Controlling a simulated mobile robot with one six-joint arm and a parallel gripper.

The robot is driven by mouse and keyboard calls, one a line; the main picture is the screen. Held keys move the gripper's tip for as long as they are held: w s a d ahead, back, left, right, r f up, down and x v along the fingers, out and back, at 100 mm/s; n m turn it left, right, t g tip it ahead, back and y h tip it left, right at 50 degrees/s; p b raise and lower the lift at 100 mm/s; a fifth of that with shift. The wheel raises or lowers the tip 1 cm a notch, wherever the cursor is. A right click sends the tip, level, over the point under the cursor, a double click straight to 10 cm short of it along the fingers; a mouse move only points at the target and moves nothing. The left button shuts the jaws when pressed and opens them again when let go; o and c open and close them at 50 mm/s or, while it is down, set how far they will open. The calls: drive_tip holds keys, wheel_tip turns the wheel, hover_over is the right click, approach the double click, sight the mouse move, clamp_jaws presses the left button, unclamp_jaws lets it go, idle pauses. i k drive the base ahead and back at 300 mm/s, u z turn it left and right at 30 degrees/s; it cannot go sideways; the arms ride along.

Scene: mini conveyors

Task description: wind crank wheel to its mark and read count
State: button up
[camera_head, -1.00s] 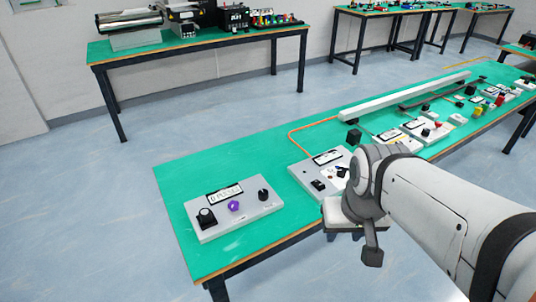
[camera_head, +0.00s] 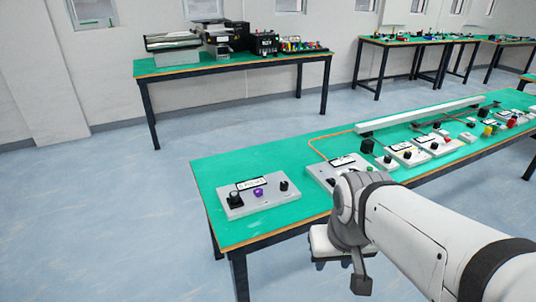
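A grey panel (camera_head: 258,200) lies near the left end of the green table. I cannot tell which part is the crank wheel, and the display's text is too small to read. My arm comes in from the lower right, and its end stands near the table's front edge, right of the panel and apart from it. My gripper's fingers cannot be made out.
A second panel (camera_head: 322,171) stands to the right, partly hidden by my arm. Several more devices and a long white rail (camera_head: 420,116) run along the green table (camera_head: 225,163). A back table (camera_head: 190,68) holds machines. The floor (camera_head: 110,220) at left is clear.

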sight(284, 185)
drive_tip(key=i, duration=1)
drive_tip(key=u, duration=0.05)
